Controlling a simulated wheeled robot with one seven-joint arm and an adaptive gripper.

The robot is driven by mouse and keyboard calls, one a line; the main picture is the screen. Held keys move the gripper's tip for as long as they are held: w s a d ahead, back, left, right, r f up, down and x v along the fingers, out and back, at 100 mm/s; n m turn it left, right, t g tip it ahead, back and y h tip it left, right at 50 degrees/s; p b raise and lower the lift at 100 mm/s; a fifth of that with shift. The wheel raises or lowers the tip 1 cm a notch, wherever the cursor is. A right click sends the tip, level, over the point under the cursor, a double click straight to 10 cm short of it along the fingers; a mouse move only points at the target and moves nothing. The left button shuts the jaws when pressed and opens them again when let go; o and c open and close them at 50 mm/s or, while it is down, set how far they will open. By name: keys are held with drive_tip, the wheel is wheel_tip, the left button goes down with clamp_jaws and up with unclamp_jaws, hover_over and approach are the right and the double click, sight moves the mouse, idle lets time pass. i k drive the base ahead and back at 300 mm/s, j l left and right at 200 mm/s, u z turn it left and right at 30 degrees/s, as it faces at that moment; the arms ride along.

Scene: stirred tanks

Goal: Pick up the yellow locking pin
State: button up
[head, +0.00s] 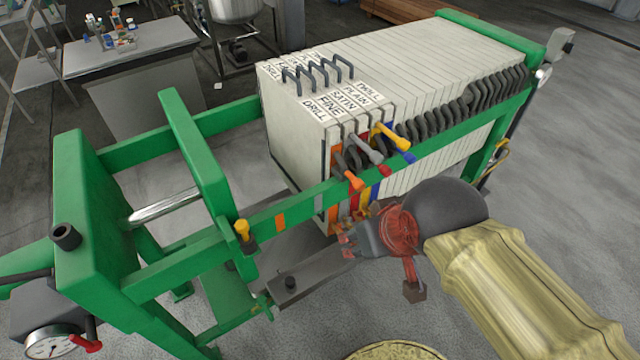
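The yellow locking pin (242,229) stands upright on the near green side rail, left of centre, with a yellow head above a dark base. My gripper (345,244) is at the end of my arm, in front of the near rail and below the filter plates. It is to the right of the pin and well apart from it. Its fingers are small and partly overlap the dark things behind, so I cannot tell whether they are open or shut. No held object can be made out.
The green filter press frame (190,245) carries many pale plates (420,60). Orange, grey, yellow and blue handles (388,137) stick out over the near rail. A dark bar (300,280) lies below the rail. A gauge (50,342) is at lower left, and a bench (135,50) stands behind.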

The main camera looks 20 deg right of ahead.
sight(242, 227)
drive_tip(key=k+j+z, duration=0.3)
drive_tip(key=k+j, duration=0.15)
drive_tip(key=k+j+z, duration=0.35)
drive_tip(key=k+j, duration=0.1)
drive_tip(key=k, duration=0.1)
